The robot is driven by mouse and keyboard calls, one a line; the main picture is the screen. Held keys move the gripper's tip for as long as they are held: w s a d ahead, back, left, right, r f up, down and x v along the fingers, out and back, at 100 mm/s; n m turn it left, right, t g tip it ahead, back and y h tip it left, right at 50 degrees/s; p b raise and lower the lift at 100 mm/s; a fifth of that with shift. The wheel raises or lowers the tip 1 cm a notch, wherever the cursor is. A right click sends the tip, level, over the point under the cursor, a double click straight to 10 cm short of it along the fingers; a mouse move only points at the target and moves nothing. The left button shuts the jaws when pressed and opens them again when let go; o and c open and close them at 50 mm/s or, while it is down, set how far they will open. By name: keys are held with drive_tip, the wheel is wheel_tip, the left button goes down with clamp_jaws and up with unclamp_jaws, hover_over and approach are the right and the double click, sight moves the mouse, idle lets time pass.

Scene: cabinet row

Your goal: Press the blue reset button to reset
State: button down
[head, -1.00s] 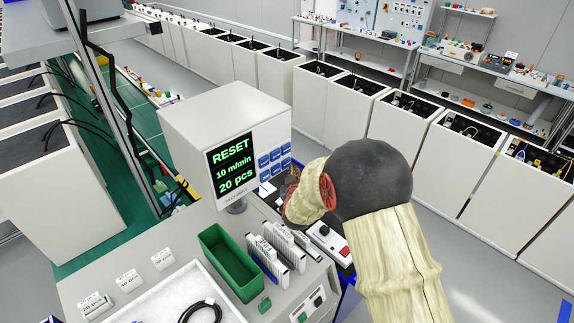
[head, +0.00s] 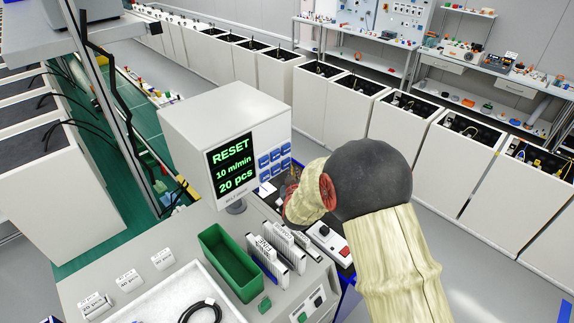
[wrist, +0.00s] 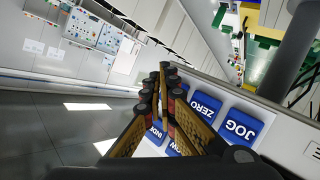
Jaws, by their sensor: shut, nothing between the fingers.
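A white control box (head: 190,125) carries a screen (head: 231,165) reading RESET, 10 m/min, 20 pcs, and a set of blue buttons (head: 275,160) on its right face. In the wrist view I read JOG on one blue button (wrist: 240,126) and ZERO on another (wrist: 205,104). A button reading INDEX (wrist: 155,134) is partly behind my fingers. I cannot read a RESET label on any button. My gripper (wrist: 161,80) is shut and empty, its fingers in front of the button panel. In the head view my arm mostly hides it. I cannot tell whether the fingertips touch a button.
A green bin (head: 230,262), upright white cards (head: 268,255) and a white box with a red switch (head: 332,243) are on the bench below the control box. A white tray (head: 150,308) with a black cable is at the front. Open floor lies to the right.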

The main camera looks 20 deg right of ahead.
drive_tip(key=shift+w, duration=0.1)
drive_tip(key=shift+w+a, duration=0.2)
drive_tip(key=shift+w, duration=0.1)
drive_tip(key=shift+w+a+b, duration=0.15)
drive_tip(key=shift+w+b, duration=0.25)
idle(0.9)
drive_tip(key=shift+s, duration=0.1)
drive_tip(key=shift+s+d, duration=0.3)
drive_tip(key=shift+s, duration=0.4)
drive_tip(key=shift+s+d+b, duration=0.25)
drive_tip(key=shift+s+d, duration=0.1)
drive_tip(key=shift+s, duration=0.4)
drive_tip(key=shift+s+d+b, duration=0.3)
drive_tip(key=shift+s, duration=0.5)
drive_tip(key=shift+s+d+b, duration=0.25)
drive_tip(key=shift+s+d, duration=0.1)
drive_tip(key=shift+s, duration=0.4)
